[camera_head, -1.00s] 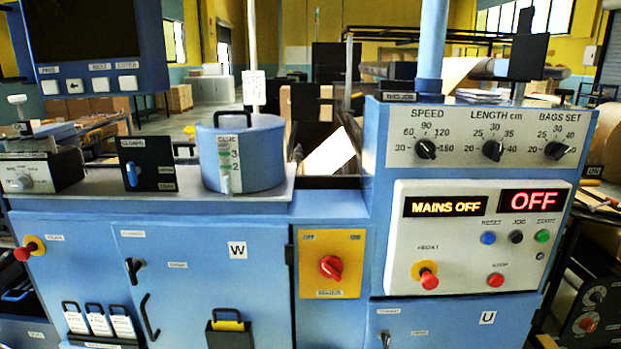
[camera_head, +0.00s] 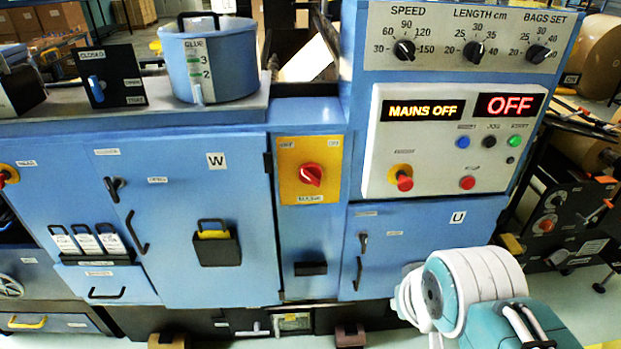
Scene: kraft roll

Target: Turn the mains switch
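The mains switch (camera_head: 311,174) is a red rotary knob on a yellow plate (camera_head: 292,190), on the blue panel between the W door and the control box. Small labels sit at the plate's upper corners and below the knob. The display (camera_head: 422,111) reads "MAINS OFF", and the one beside it (camera_head: 509,106) reads "OFF". My arm, white and teal, shows at the lower right, below and to the right of the switch. My gripper cannot be made out in this view.
The W door (camera_head: 190,240) with its handles and black pocket is left of the switch. The control box (camera_head: 445,150) with red push buttons juts out at right. The U door (camera_head: 425,235) is below it. A glue pot (camera_head: 215,65) stands on the ledge above.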

